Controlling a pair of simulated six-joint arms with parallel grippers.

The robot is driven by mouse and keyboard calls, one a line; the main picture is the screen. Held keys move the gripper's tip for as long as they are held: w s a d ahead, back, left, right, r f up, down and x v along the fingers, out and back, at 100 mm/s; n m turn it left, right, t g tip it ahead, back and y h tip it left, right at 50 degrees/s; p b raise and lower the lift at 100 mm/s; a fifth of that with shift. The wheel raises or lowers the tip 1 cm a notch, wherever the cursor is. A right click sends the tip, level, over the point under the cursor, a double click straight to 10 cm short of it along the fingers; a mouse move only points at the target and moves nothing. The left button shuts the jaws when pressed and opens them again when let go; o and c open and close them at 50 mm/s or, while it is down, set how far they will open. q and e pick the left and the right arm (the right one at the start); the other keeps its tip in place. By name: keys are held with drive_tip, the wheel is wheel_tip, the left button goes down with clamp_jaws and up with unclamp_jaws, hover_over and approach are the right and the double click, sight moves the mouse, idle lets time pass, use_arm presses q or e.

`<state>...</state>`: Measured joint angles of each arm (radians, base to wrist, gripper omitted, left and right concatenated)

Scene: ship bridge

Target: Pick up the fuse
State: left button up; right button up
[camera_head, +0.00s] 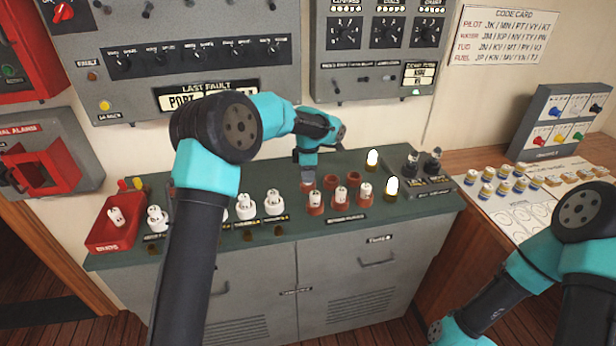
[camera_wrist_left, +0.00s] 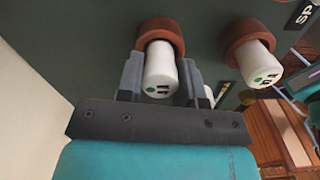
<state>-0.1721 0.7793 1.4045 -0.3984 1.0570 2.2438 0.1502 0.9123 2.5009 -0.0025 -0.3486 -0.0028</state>
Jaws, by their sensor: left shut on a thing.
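My left gripper (camera_head: 308,182) is over the back row of red-brown sockets on the green bench top. In the left wrist view the left gripper (camera_wrist_left: 160,85) is shut on a white fuse (camera_wrist_left: 160,68) with a green dot and dark slots on its end. The fuse's far end meets a red-brown socket ring (camera_wrist_left: 160,32); I cannot tell whether it is seated or just clear of it. The gripper hides this fuse in the head view. A second white fuse (camera_wrist_left: 254,65) stands in the neighbouring socket. My right gripper is out of view.
More white fuses stand in the front sockets (camera_head: 341,196) and along the bench's left part (camera_head: 274,203). A red tray (camera_head: 97,240) holds one fuse (camera_head: 115,217). Lit lamps (camera_head: 391,188) stand to the right. A grey panel (camera_head: 195,50) hangs behind.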

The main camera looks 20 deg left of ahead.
use_arm(q)
wheel_tip(320, 180, up, 9)
idle(0.3)
idle(0.6)
